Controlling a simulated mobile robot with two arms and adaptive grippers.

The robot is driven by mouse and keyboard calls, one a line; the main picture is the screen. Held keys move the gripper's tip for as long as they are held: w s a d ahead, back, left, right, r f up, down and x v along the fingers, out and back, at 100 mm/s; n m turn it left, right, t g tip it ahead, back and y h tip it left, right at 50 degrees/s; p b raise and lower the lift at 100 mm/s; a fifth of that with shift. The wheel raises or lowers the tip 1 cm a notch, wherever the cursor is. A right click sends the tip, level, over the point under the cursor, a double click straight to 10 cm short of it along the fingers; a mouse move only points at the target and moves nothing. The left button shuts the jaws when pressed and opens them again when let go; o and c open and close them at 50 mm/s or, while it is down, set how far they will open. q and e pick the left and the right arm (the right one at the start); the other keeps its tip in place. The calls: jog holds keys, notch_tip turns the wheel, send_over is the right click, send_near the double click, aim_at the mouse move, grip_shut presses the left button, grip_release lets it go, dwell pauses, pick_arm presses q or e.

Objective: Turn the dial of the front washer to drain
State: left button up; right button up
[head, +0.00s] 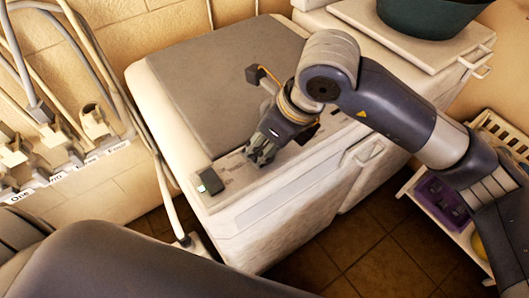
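The front washer (283,212) is a white top-loading machine with a grey lid (222,82). Its control panel (235,172) runs along the edge nearest me, with a small dark display (210,181) at its left end. My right gripper (262,152) points down over the panel, right of the display. Its fingers are small and dark here, and I cannot tell whether they are open, shut or touching anything. I cannot make out the dial; the gripper and wrist cover part of the panel. My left gripper is out of view.
A second white machine (455,62) stands behind to the right, with a dark green basin (432,17) on top. A low shelf with a purple container (442,198) stands at right. Tiled floor (385,260) is open in front.

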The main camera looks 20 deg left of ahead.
jog(key=shift+f+m+t+b, duration=0.2)
jog(key=shift+m+t+b, duration=0.1)
jog(key=shift+m+b, duration=0.7)
jog(key=shift+r+m+h+b, duration=0.2)
jog(key=shift+m+h+b, duration=0.1)
jog(key=shift+b, duration=0.2)
jog(key=o, duration=1.1)
jog(key=shift+c, duration=0.2)
jog(key=shift+r, duration=0.15)
jog(key=v, duration=1.1)
jog(key=shift+s+d+r, duration=0.2)
jog(key=shift+r, duration=0.1)
